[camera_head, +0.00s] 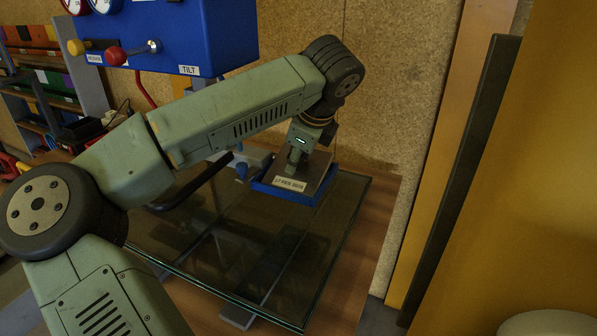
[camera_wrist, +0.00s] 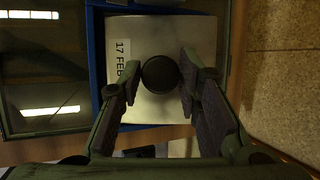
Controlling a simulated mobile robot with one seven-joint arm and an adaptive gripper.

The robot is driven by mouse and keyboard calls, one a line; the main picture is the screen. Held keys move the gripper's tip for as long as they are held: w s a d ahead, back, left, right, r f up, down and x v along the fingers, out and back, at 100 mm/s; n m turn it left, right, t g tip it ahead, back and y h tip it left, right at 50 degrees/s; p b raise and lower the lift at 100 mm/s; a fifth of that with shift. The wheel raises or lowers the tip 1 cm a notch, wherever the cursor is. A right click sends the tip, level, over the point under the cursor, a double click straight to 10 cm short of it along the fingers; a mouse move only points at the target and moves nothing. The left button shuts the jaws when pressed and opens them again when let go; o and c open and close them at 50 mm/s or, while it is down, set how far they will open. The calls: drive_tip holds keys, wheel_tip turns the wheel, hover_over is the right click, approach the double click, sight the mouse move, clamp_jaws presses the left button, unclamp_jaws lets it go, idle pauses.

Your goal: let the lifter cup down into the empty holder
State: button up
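In the wrist view a dark round thing, which I take for the lifter cup (camera_wrist: 160,75), sits between the two fingertips of my gripper (camera_wrist: 160,78). The fingers appear to meet its sides. Its underside is hidden, and I cannot tell whether it touches the surface behind it. Behind it is a pale metal plate with a blue border, which I take for the holder (camera_wrist: 198,30). My gripper (camera_head: 296,163) is low over the plate there; the cup cannot be made out.
A large glass pane (camera_head: 290,265) in a dark frame lies left of and in front of the holder. A blue control box (camera_head: 215,40) marked TILT hangs above my arm. A cork wall (camera_head: 400,70) is close behind. Shelves (camera_head: 45,75) stand at far left.

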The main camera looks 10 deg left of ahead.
clamp_jaws()
idle(0.6)
